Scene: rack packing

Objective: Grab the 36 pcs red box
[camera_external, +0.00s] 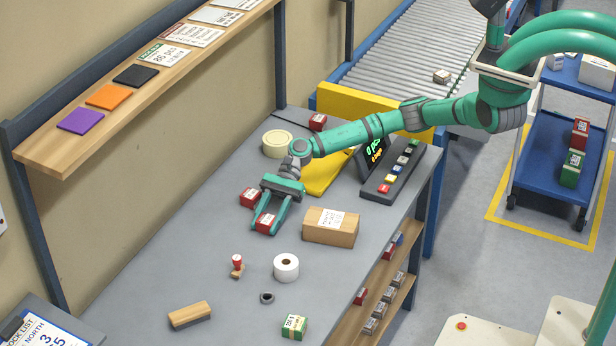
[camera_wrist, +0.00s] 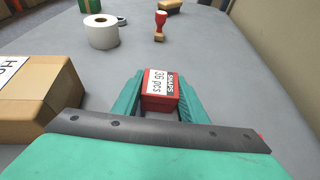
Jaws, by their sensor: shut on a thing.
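The red box (camera_wrist: 161,101) has a white label reading "36 pcs" and lies between the fingers of my gripper (camera_wrist: 160,100) in the wrist view. In the external view the red box (camera_external: 266,222) sits at the fingertips of my gripper (camera_external: 267,221), at or just above the grey table. The green fingers are closed on its two sides. A second red box (camera_external: 251,197) with a white label is just behind and left of the gripper. Another red box (camera_external: 318,122) is at the table's far end.
A cardboard box (camera_external: 331,229) stands close to the right of my gripper. A white roll (camera_external: 286,267), a red-handled stamp (camera_external: 237,265), a wooden block (camera_external: 189,315) and a green box (camera_external: 294,327) are nearer the front. The table's left side is clear.

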